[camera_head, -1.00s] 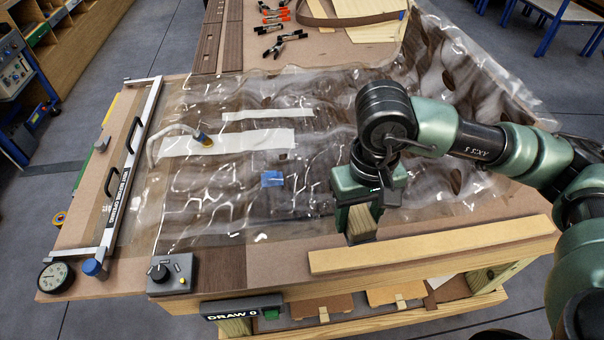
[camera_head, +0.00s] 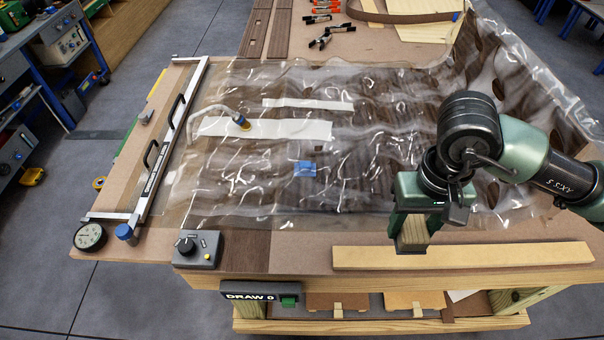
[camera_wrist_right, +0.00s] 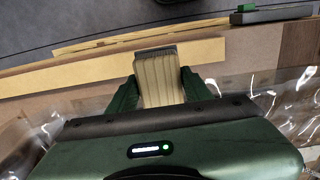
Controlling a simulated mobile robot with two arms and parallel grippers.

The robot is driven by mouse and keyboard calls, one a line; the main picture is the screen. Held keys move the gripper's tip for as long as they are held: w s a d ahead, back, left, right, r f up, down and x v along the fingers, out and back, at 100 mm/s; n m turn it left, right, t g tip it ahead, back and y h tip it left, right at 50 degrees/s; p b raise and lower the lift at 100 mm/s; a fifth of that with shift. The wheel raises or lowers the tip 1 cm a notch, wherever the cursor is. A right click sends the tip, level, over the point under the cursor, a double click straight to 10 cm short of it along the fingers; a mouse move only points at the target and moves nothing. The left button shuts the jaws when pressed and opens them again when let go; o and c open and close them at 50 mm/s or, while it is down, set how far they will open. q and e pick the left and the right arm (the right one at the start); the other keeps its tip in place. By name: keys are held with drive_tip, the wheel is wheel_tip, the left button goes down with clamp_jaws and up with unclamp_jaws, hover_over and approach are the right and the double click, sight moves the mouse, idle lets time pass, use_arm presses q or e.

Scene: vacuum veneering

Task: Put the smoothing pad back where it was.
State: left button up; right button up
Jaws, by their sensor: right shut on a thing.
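The smoothing pad (camera_head: 413,230) is a small light wooden block with a grey layer along one edge. My right gripper (camera_head: 411,238) is shut on it, above the front part of the table, just behind a long pale wooden strip. In the right wrist view the pad (camera_wrist_right: 159,77) sits between the two green fingers of the gripper (camera_wrist_right: 161,88). I cannot tell whether the pad touches the surface below. My left gripper is not in view.
A clear wrinkled bag (camera_head: 380,190) covers much of the table. The long wooden strip (camera_head: 460,255) lies along the front edge. A control box (camera_head: 197,250) and a dial gauge (camera_head: 90,237) are at the front left. Clamps (camera_head: 325,38) lie at the back.

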drive_tip(key=w+a+r, duration=0.2)
drive_tip(key=a, duration=0.4)
drive_tip(key=w+a+r, duration=0.2)
drive_tip(key=a, duration=0.4)
wheel_tip(320, 180, up, 4)
hover_over(277, 252)
wheel_tip(277, 252, down, 18)
drive_tip(key=p, duration=0.5)
drive_tip(key=shift+a+f, duration=0.1)
drive_tip(key=shift+f, duration=0.45)
drive_tip(key=shift+w+f, duration=0.1)
drive_tip(key=shift+f, duration=0.15)
drive_tip(key=o, duration=1.4)
drive_tip(key=shift+r, duration=0.1)
